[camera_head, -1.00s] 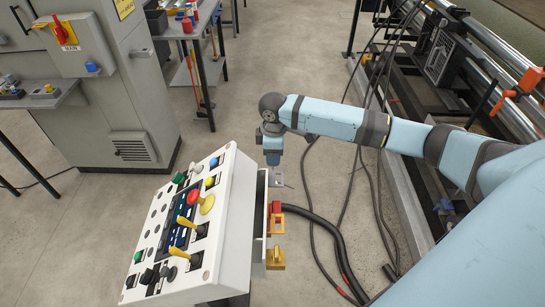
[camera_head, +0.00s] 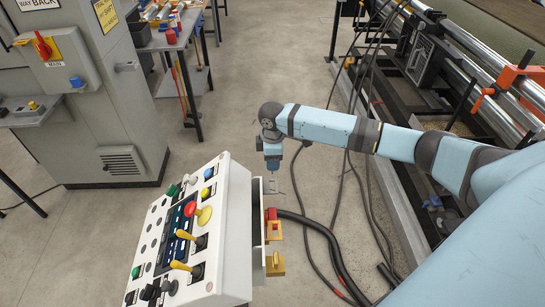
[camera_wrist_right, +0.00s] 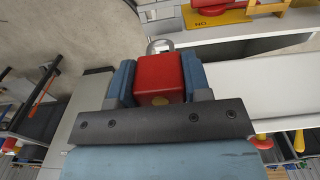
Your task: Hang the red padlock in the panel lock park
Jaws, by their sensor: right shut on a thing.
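In the right wrist view, the red padlock (camera_wrist_right: 160,80) is clamped between the two blue fingers of my right gripper (camera_wrist_right: 160,84). Its metal shackle (camera_wrist_right: 160,46) points away from the gripper, toward the top of the picture. In the head view, my right gripper (camera_head: 275,186) hangs down just beyond the panel's right side; I cannot make out the held padlock there. The control panel (camera_head: 238,215) carries yellow fittings (camera_head: 274,232) on that side, with a red part (camera_head: 271,214) at the top and a brass-coloured block (camera_head: 275,263) below. My left gripper is out of view.
A thick black hose (camera_head: 330,240) and cables lie on the floor right of the panel. A grey cabinet (camera_head: 110,120) and a workbench (camera_head: 170,38) stand at the left. Machinery with rollers (camera_head: 470,85) runs along the right. Floor beyond the panel is clear.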

